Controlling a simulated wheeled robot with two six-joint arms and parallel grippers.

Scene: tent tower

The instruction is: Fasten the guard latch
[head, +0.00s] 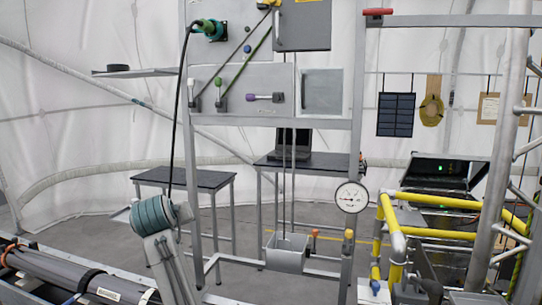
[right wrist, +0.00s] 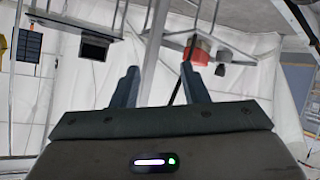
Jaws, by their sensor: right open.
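A yellow guard rail (head: 437,233) stands at the right in the head view, with a pale bend near its corner and blue ends low down. I cannot make out for certain a latch on it, or whether one is fastened. A purple-handled bolt (head: 262,97) lies level on the grey panel (head: 245,75) in the middle. My right gripper (right wrist: 158,86) is open in the right wrist view, with nothing gripped between its two dark fingers. A pale pole shows behind the gap. I cannot pick this gripper out in the head view. My left gripper does not show.
A pressure gauge (head: 351,197) and a grey bucket (head: 287,253) are on the middle frame. A ladder-like metal tower (head: 500,160) rises at the right. A red object (right wrist: 198,52) appears beyond my right fingers.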

